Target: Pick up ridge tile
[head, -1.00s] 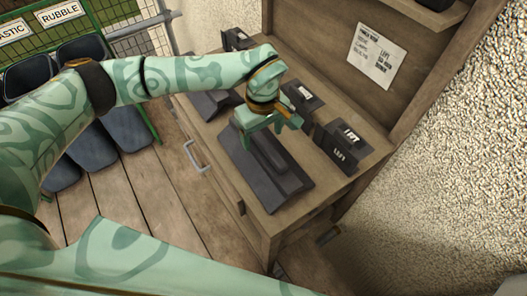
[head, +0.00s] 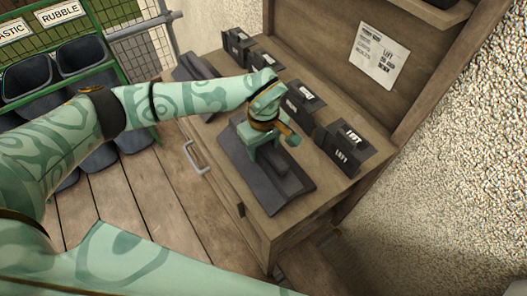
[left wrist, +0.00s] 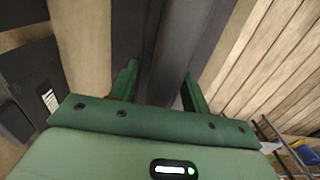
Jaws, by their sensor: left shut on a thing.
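The dark grey ridge tile (head: 293,182) lies on the wooden workbench, near its front edge. It has a raised ridge along its middle and flat flanks on both sides. In the left wrist view the ridge (left wrist: 178,50) runs between the two fingers (left wrist: 160,90). The tile looks to be resting on the bench; I cannot tell of any gap below it. My right gripper is not in view.
Several dark blocks with white labels (head: 343,146) stand in a row along the back of the workbench (head: 262,222). Another dark tile (head: 196,68) lies at the bench's far end. A paper notice (head: 381,56) hangs on the back board. Dark bins (head: 28,76) stand at the left.

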